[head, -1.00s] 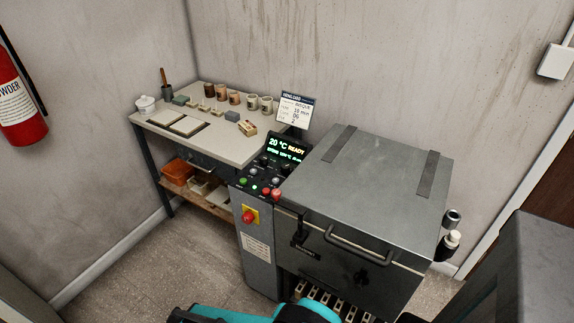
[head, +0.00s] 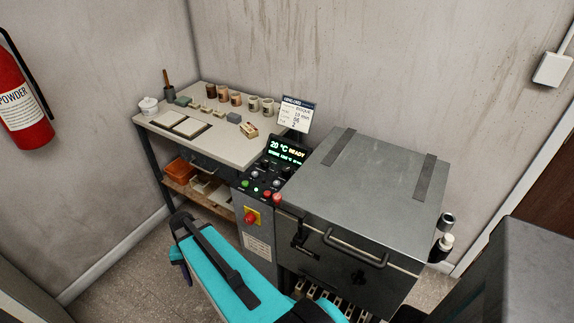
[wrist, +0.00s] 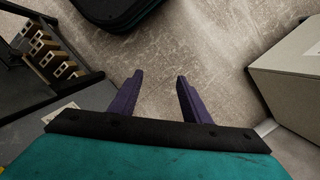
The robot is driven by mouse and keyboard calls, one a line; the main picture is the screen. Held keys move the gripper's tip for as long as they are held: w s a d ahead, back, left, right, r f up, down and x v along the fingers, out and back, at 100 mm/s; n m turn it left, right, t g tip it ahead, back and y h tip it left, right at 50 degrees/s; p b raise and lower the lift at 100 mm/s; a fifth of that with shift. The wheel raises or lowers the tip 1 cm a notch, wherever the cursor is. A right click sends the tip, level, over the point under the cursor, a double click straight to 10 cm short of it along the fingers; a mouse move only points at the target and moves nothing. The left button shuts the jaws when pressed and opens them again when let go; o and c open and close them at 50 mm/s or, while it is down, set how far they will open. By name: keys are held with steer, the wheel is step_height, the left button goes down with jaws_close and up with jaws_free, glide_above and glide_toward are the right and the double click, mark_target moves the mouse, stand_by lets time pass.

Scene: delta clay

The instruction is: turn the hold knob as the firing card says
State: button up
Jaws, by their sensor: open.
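The control panel (head: 272,173) of the kiln shows several dark knobs, coloured buttons and a lit display (head: 287,150) reading 20 °C READY. I cannot tell which knob is the hold knob. The firing card (head: 296,113) stands upright behind the panel; its small lines are hard to read, though one looks like 10 min. My gripper (wrist: 157,92) is open and empty in the wrist view, its two purple fingers apart above the floor. In the head view my teal arm is low in front of the kiln, and the gripper is away from the panel.
The grey kiln (head: 360,190) has a front handle (head: 355,250). A red emergency stop (head: 251,217) sits below the panel. A worktable (head: 225,145) with cups and tiles stands to the left. A fire extinguisher (head: 20,105) hangs at far left. Open floor (wrist: 215,45) lies beneath my gripper.

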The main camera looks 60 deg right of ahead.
steer(key=w+d+r+m+t+p, duration=0.2)
steer(key=w+d+r+m, duration=0.25)
steer(key=d+r, duration=0.6)
step_height(320, 180, up, 24)
steer(key=m+t+p, duration=0.1)
steer(key=m+t, duration=0.3)
steer(key=m, duration=1.5)
glide_above(286, 169)
steer(key=s+d, duration=0.2)
steer(key=s, duration=0.4)
steer(key=shift+a+h, duration=0.15)
steer(key=shift+h, duration=0.25)
steer(key=shift+w+f, duration=0.1)
steer(key=shift+p+x, duration=1.9)
steer(key=shift+x, duration=4.95)
steer(key=shift+w, duration=0.1)
steer(key=shift+c, duration=0.4)
